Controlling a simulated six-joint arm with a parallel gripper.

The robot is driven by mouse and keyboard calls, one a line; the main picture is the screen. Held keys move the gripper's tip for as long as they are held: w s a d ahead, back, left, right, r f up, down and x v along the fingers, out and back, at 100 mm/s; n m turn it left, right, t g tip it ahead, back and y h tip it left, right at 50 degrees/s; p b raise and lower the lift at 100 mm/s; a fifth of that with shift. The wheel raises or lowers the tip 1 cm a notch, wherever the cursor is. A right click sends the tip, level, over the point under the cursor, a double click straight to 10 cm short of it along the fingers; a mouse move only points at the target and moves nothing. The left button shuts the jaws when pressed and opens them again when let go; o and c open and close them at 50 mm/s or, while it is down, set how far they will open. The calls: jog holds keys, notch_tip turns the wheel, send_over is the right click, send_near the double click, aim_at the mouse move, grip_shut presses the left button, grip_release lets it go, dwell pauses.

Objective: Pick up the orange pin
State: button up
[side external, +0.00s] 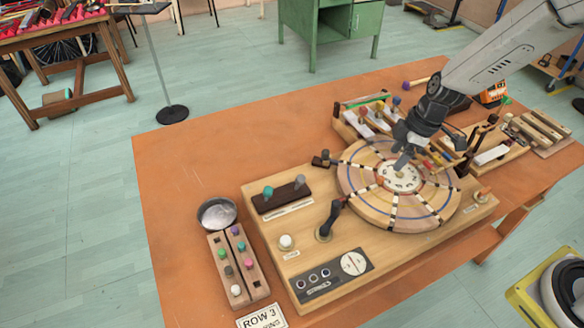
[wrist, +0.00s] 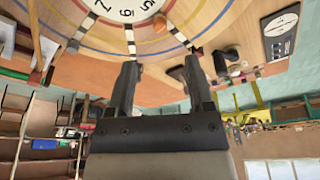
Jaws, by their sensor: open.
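A small orange piece, which looks like the orange pin, (wrist: 160,22) shows in the wrist view on the wooden wheel, close to the numbered white centre. In the side view a small orange spot (side external: 380,181) shows on the wheel, left of the white centre. My gripper (wrist: 161,64) is open, its two dark fingers apart with nothing between them. The orange piece lies beyond the fingertips, roughly in line with the gap. In the side view my gripper (side external: 402,163) hangs over the wheel (side external: 362,192) near its centre and hides part of it.
A peg block (side external: 256,279) with several coloured pins stands at the table's left, beside a metal bowl (side external: 217,212). A dark crank handle (side external: 331,217) stands left of the wheel. Racks of bars and mallets (side external: 362,118) stand behind it. The table's left part is clear.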

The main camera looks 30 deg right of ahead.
aim_at(382, 178)
jog(key=shift+f, duration=0.15)
jog(key=shift+x, duration=1.15)
jog(key=shift+a+f, duration=0.1)
jog(key=shift+x, duration=2.45)
grip_shut()
